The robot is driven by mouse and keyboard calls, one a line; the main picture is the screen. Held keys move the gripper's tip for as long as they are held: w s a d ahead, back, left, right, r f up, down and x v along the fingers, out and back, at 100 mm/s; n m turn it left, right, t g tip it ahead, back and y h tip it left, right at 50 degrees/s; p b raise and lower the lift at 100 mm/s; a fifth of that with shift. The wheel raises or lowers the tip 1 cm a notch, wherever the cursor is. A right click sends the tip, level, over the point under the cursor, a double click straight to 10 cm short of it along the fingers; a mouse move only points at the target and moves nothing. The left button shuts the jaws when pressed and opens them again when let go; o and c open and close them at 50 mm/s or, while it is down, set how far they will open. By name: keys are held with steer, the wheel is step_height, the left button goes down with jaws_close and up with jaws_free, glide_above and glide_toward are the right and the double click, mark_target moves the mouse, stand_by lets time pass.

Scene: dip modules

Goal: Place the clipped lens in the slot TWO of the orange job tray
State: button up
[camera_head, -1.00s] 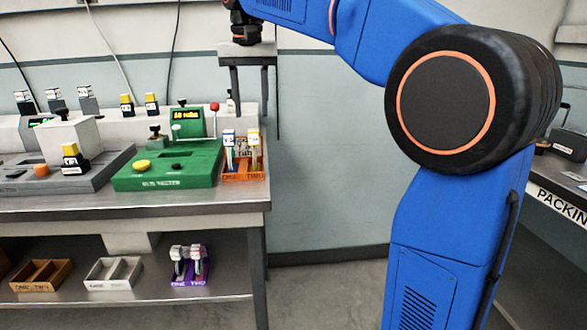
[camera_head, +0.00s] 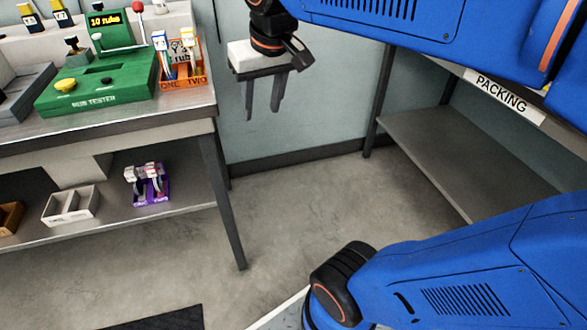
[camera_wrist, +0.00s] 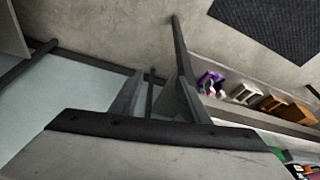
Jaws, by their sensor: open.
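The orange job tray (camera_head: 183,85), marked ONE and TWO, sits at the right end of the upper bench in the head view. Two slim upright pieces with white stems stand in it: a blue-and-white-topped piece (camera_head: 161,45) on the ONE side and a yellow-topped piece (camera_head: 186,50) on the TWO side. I cannot tell which, if either, is the clipped lens. My gripper (camera_head: 263,95) is open and empty, pointing down to the right of the bench, apart from the tray. In the wrist view its two fingers (camera_wrist: 157,95) are spread with nothing between them.
A green tester (camera_head: 100,83) stands left of the orange tray. On the lower shelf are a purple tray (camera_head: 152,195) with white-topped pieces and an empty white tray (camera_head: 70,206). A bench marked PACKING (camera_head: 503,95) stands right. Open floor lies between.

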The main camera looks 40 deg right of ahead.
steer(key=s+d+f+n+t, duration=0.1)
steer(key=s+f, duration=0.8)
steer(key=f, duration=0.4)
steer(key=shift+s+f, duration=0.15)
steer(key=shift+s, duration=0.25)
steer(key=shift+d, duration=0.1)
stand_by(0.9)
